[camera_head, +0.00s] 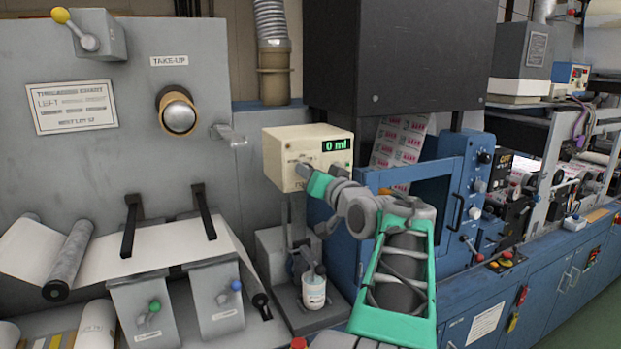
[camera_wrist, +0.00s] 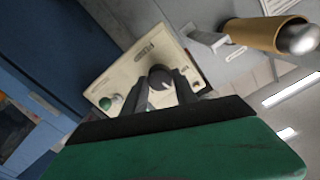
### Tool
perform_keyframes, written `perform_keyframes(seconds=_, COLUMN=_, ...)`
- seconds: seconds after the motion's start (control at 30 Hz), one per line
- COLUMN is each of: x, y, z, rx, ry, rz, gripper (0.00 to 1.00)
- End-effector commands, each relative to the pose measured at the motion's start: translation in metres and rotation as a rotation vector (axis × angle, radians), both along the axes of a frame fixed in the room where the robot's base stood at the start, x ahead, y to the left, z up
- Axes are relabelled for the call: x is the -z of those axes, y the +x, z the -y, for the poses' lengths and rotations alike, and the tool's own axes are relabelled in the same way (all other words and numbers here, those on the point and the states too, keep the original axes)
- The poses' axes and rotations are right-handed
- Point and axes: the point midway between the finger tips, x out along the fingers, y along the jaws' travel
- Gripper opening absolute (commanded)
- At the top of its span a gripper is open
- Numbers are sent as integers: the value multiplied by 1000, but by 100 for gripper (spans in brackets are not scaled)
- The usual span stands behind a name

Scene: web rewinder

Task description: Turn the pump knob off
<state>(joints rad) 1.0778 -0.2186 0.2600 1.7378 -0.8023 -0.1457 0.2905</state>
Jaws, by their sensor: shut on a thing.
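The pump box (camera_head: 284,146) is cream-coloured, with a green display (camera_head: 336,145) reading "0 ml". In the head view my gripper (camera_head: 305,172) reaches its front face from the right and hides much of the knob area. In the wrist view the dark round pump knob (camera_wrist: 160,77) sits between the two fingers of my gripper (camera_wrist: 170,88), which are shut on it. The knob's pointer direction is too small to read for certain. A small green button or light (camera_wrist: 104,103) shows on the panel in the wrist view, left of the knob.
A small white bottle (camera_head: 314,291) stands below the pump box. The take-up spindle (camera_head: 179,112) juts from the grey panel at left. A blue machine cabinet (camera_head: 400,215) stands close on the right, behind my arm. A grey bracket (camera_head: 228,133) sticks out left of the box.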

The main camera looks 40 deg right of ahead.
Motion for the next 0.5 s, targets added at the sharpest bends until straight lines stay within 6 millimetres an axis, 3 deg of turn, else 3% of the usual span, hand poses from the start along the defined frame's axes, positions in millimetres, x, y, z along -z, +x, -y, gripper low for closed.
perform_keyframes(seconds=0.5, x=-1, y=0, z=0, rx=-1, ry=214, rz=64, gripper=0)
